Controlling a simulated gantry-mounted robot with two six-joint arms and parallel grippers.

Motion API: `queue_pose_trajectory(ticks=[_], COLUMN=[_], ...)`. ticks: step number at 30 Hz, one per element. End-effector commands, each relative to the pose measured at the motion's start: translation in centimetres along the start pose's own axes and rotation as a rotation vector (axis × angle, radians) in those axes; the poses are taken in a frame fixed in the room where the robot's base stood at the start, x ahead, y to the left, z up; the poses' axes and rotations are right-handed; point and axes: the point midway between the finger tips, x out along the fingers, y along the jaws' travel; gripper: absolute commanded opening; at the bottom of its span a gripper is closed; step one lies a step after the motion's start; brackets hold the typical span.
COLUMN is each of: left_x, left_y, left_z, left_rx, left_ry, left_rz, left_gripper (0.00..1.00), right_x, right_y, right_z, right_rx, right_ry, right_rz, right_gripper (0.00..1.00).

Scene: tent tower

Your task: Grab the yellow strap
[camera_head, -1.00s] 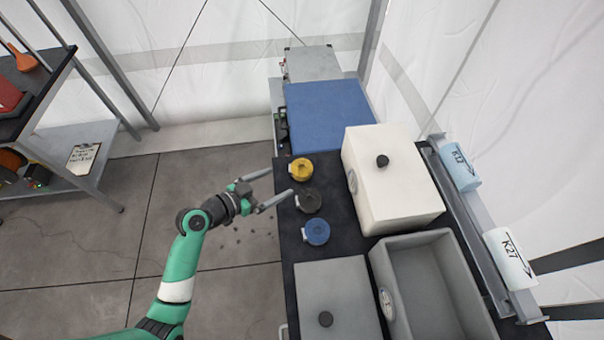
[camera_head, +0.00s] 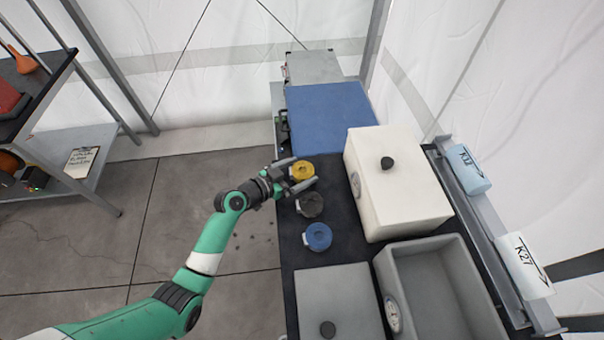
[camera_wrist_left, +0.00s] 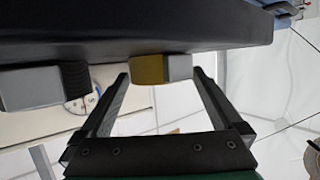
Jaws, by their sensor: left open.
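The yellow strap (camera_head: 303,169) is a small coil on the dark table near its left edge. It also shows in the left wrist view (camera_wrist_left: 146,69), with a grey end piece beside it. My left gripper (camera_head: 300,173) is open, with one finger on each side of the yellow strap in the head view. In the left wrist view, the strap lies between the finger ends of the gripper (camera_wrist_left: 162,76). I cannot tell whether the fingers touch it. My right gripper is not in view.
A black strap (camera_head: 310,205) and a blue strap (camera_head: 317,237) lie in a row below the yellow one. A white box (camera_head: 410,185) stands to the right, a grey open bin (camera_head: 440,290) nearer.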

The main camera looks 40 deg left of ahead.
Motion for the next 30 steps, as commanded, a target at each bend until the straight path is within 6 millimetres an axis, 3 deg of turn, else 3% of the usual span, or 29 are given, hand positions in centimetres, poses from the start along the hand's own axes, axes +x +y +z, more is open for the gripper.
queue_pose_trajectory(ticks=[3,9,21,30], left_x=[1.22,1.25,1.22,1.13], left_y=[0.00,-0.02,0.00,-0.01], left_z=[0.07,-0.04,-0.01,-0.28], left_rx=[0.001,0.000,0.000,0.001], left_ry=[0.000,0.000,0.000,0.001], left_rz=[0.000,-0.001,-0.001,-0.001], left_gripper=[1.00,1.00,0.30,0.27], right_x=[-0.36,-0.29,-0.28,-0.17], right_y=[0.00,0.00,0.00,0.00], right_z=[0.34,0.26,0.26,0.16], right_rx=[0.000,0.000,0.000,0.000], right_ry=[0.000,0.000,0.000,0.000], right_rz=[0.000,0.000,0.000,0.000], right_gripper=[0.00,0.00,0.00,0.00])
